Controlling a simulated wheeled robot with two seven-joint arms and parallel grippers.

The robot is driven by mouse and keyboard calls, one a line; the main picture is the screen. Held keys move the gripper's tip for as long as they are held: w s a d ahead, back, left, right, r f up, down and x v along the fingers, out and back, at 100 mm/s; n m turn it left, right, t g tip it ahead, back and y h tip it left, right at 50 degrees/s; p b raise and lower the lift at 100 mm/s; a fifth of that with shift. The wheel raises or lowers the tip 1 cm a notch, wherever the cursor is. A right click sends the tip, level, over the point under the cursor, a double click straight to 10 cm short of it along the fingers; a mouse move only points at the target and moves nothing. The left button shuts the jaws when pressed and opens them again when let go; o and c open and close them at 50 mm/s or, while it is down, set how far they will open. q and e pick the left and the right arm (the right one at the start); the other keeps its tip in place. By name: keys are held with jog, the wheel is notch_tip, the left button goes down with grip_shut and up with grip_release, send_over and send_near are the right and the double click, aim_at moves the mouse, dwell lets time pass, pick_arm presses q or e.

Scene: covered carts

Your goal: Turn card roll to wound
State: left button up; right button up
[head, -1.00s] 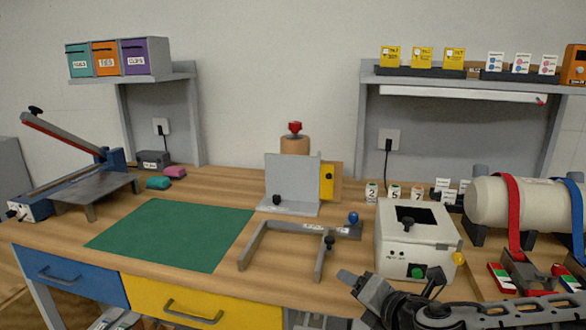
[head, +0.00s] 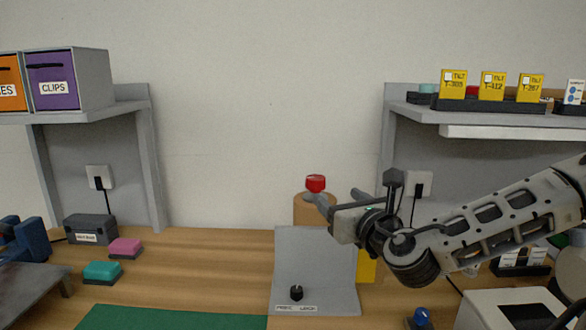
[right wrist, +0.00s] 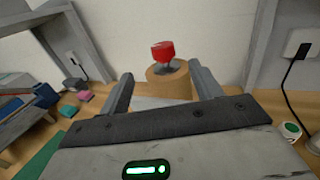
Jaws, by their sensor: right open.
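The card roll (head: 307,209) is a brown cylinder standing upright behind a grey upright plate (head: 312,262), with a red knob (head: 315,183) on top. My right gripper (head: 338,198) is in front of the roll and a little to its right, its fingers open and empty. In the right wrist view the roll (right wrist: 168,84) and the red knob (right wrist: 162,50) show beyond and between the two spread fingertips. The gripper hides part of the roll in the head view. My left gripper is not in view.
A black knob (head: 296,292) sits low on the grey plate. A yellow panel (head: 366,268) stands beside it, partly behind my right arm. A white box (head: 510,308) is at the lower right. A shelf (head: 480,112) with yellow cards overhangs at the right. The wall behind the roll is bare.

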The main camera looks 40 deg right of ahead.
aim_at(313, 175)
jog(key=x, duration=0.3)
jog(key=p+x, duration=0.1)
jog(key=x, duration=0.2)
jog(key=shift+s+d+r, duration=0.1)
jog(key=shift+s+d, duration=0.05)
jog(key=shift+d, duration=0.1)
jog(key=p+x, duration=0.1)
jog(key=x, duration=0.2)
jog(key=shift+w, duration=0.25)
jog(key=p+x, duration=0.1)
jog(key=x, duration=0.2)
jog(key=shift+w+d, duration=0.15)
jog(key=shift+w, duration=0.2)
jog(key=shift+w+d, duration=0.15)
jog(key=shift+w, duration=0.45)
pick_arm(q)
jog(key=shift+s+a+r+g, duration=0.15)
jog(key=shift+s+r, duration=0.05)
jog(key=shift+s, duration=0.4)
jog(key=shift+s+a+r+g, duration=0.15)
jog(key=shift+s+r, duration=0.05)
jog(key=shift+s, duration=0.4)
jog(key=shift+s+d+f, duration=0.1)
pick_arm(e)
jog(key=c, duration=1)
